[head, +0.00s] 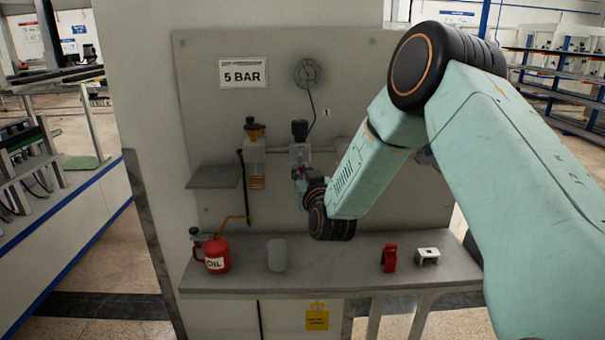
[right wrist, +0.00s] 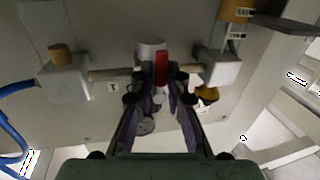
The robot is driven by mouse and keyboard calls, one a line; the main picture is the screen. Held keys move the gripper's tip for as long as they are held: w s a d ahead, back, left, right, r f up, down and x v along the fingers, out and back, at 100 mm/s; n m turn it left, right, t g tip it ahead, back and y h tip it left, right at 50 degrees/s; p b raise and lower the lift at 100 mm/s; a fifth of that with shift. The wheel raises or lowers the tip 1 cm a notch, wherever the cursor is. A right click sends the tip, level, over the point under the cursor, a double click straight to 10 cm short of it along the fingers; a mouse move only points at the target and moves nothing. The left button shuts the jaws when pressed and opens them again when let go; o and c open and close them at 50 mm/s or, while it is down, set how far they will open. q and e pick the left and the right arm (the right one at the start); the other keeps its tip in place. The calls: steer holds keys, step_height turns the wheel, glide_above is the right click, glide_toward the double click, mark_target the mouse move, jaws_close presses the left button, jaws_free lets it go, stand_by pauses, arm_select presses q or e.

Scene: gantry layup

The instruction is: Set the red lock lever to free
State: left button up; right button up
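The red lock lever (right wrist: 161,68) shows in the right wrist view in front of a pale fitting on the pipe. My right gripper (right wrist: 160,82) has its fingers on either side of the lever, and they look apart from it. In the head view my right gripper (head: 301,179) is at the pipe fitting on the grey panel, and the lever is mostly hidden there. My left gripper is not in view.
The grey panel carries a 5 BAR sign (head: 243,73), a gauge (head: 309,72) and an amber-bowled unit (head: 255,150). On the shelf (head: 335,262) below stand a red oil can (head: 217,256), a grey cup (head: 277,255), a red part (head: 389,258) and a white block (head: 427,256).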

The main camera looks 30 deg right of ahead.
steer(key=shift+s+a+r, duration=0.1)
jaws_close()
steer(key=shift+w+a+r+m+t+h+b, duration=0.15)
steer(key=shift+w+a+r+m+h+b, duration=0.4)
steer(key=shift+m+b, duration=2.45)
steer(key=shift+a+r+m+t+h+b, duration=0.3)
steer(key=shift+m+h+b, duration=0.55)
steer(key=shift+m+b, duration=2.2)
steer(key=shift+w+a+r+m+t+h+b, duration=0.1)
steer(key=shift+w+a+r+m+h+b, duration=0.4)
steer(key=shift+m+b, duration=2.5)
steer(key=shift+s+h, duration=0.2)
steer(key=shift+h, duration=0.1)
